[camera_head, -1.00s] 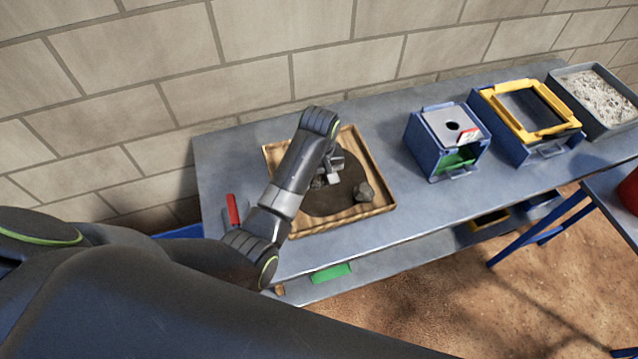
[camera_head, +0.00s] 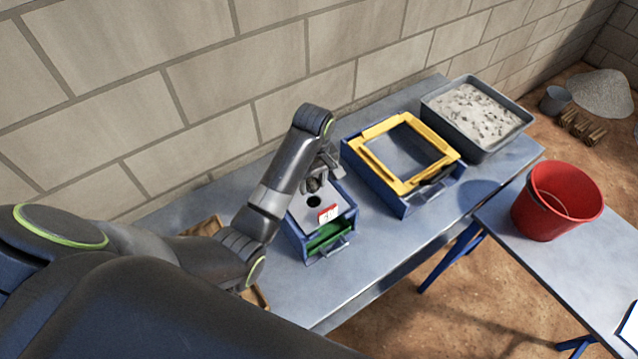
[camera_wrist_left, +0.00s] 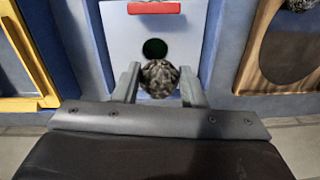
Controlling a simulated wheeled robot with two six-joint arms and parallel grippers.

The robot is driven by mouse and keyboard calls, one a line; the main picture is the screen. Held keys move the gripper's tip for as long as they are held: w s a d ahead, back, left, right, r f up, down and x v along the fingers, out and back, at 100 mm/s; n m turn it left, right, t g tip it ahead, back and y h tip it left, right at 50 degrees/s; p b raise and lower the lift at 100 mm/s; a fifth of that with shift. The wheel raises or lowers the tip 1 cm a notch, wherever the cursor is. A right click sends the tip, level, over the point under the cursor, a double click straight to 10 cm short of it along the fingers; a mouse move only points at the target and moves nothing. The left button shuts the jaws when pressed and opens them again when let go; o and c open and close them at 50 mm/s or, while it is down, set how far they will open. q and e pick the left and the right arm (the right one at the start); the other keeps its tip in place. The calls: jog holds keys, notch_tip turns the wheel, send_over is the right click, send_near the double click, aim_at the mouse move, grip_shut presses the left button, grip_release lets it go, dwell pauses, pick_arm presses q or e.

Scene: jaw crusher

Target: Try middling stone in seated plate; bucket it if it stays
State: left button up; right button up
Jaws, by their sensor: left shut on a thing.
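My left gripper (camera_head: 322,177) is shut on a dark grey stone (camera_wrist_left: 160,78), held between its two fingers. In the head view the stone (camera_head: 314,185) shows small, just behind the hole of the plate. The pale grey plate (camera_head: 302,216) with one round dark hole sits on top of a blue box (camera_head: 300,243). In the left wrist view the hole (camera_wrist_left: 154,48) of the plate lies just beyond the stone. I cannot tell whether the stone touches the plate. A red bucket (camera_head: 553,203) stands on the side table at the right. My right gripper is not in view.
A blue box with a yellow frame (camera_head: 432,178) stands right of the plate box, and a grey tray of pale gravel (camera_head: 486,149) beyond it. The wooden tray (camera_wrist_left: 249,60) at the left is mostly hidden by my arm in the head view. The brick wall runs close behind.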

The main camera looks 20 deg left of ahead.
pick_arm(q)
jog(key=shift+w+d+r, duration=0.15)
jog(key=shift+w+r, duration=0.1)
jog(key=shift+w, duration=0.05)
jog(key=shift+s+r, duration=0.1)
jog(key=shift+s, duration=0.15)
jog(key=shift+w+f+b, duration=0.1)
jog(key=shift+f+b, duration=0.3)
jog(key=shift+f, duration=0.6)
jog(key=shift+f+b, duration=0.65)
jog(key=shift+f, duration=1.25)
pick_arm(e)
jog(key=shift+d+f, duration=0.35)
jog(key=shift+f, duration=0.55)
pick_arm(q)
jog(key=o, duration=1.1)
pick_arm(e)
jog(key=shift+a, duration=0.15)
